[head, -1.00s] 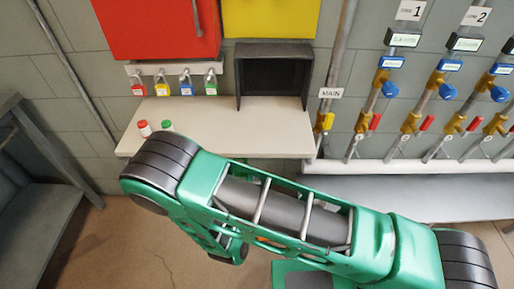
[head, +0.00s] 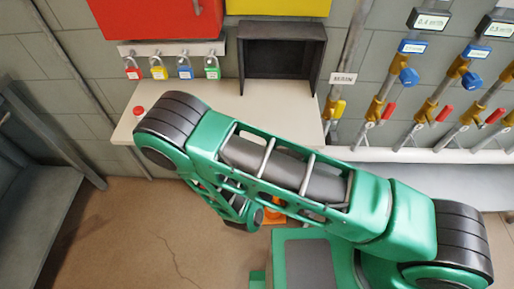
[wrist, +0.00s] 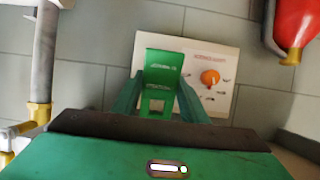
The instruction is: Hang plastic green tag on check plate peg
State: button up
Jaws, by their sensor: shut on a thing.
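In the wrist view my gripper (wrist: 157,98) is shut on the green tag (wrist: 163,72), a flat plastic piece with printed lines and an opening in its lower part. The tag stands out past the fingertips. The white check plate (wrist: 212,47) is on the grey wall behind it, with red print on top, a round orange piece (wrist: 210,77) and several small dark marks. The tag overlaps the plate's left part in the picture. I cannot tell the gap between them, nor make out a peg clearly. The gripper is hidden in the head view.
A red rounded object (wrist: 291,22) with a brass end is at the wrist view's upper right. A pipe with brass fittings (wrist: 40,112) runs at left. The head view shows a pale shelf (head: 270,118), a black open box (head: 283,60), several hanging padlocks (head: 185,67) and valves (head: 407,78).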

jog(key=r+x, duration=0.1)
jog(key=x, duration=0.6)
jog(key=shift+w+r, duration=0.2)
jog(key=shift+w, duration=0.4)
dwell(0.4)
jog(key=shift+d, duration=0.1)
jog(key=shift+f, duration=0.15)
dwell(0.4)
jog(key=o, duration=1)
jog(key=shift+o, duration=0.5)
jog(key=v, duration=1)
jog(key=shift+s+r, duration=0.2)
jog(key=shift+s, duration=0.1)
